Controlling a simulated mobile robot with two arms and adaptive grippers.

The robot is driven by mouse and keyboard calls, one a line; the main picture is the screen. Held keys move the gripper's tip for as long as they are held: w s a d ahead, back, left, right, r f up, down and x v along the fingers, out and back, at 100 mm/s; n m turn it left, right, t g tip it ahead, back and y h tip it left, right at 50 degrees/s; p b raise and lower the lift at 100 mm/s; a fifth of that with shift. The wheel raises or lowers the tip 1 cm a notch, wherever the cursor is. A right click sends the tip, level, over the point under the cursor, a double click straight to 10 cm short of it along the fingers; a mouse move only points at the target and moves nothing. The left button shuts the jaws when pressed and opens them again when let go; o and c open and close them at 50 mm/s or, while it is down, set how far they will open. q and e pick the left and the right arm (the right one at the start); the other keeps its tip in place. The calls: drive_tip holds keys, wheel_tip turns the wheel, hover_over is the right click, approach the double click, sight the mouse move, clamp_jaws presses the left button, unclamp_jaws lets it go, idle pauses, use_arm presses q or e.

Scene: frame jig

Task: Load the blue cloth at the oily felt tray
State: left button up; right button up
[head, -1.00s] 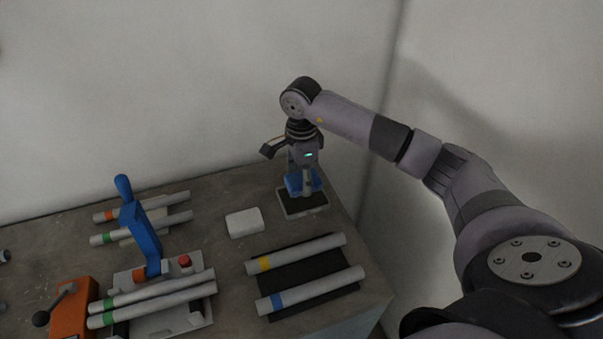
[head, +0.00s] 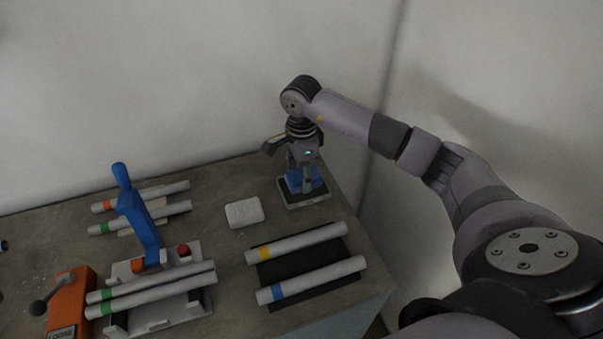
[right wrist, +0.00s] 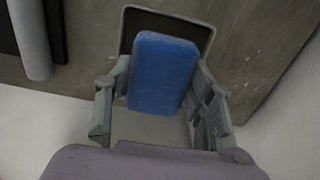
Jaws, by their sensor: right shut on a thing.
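The blue cloth (head: 318,177), a folded pad, is between the fingers of my right gripper (head: 306,184), which is shut on it. In the right wrist view the blue cloth (right wrist: 162,70) shows between both fingers of the right gripper (right wrist: 163,84). The oily felt tray (head: 304,202), a shallow dark tray with a lighter rim, lies directly under the cloth at the table's back right. The tray (right wrist: 205,34) is partly hidden by the cloth. I cannot tell whether the cloth touches the felt. My left gripper is not in view.
A white block (head: 244,212) lies left of the tray. Two tubes with yellow and blue bands rest on a black mat (head: 305,270) in front. A jig with a blue lever (head: 138,220), green-banded tubes and an orange box (head: 70,300) stand at left. A wall is close behind.

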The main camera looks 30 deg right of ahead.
sight(301, 175)
drive_tip(key=shift+s+f+b, duration=0.1)
drive_tip(key=shift+f+b, duration=0.5)
idle(1.7)
drive_tip(key=shift+r+p, duration=1.95)
drive_tip(key=shift+r, duration=1.65)
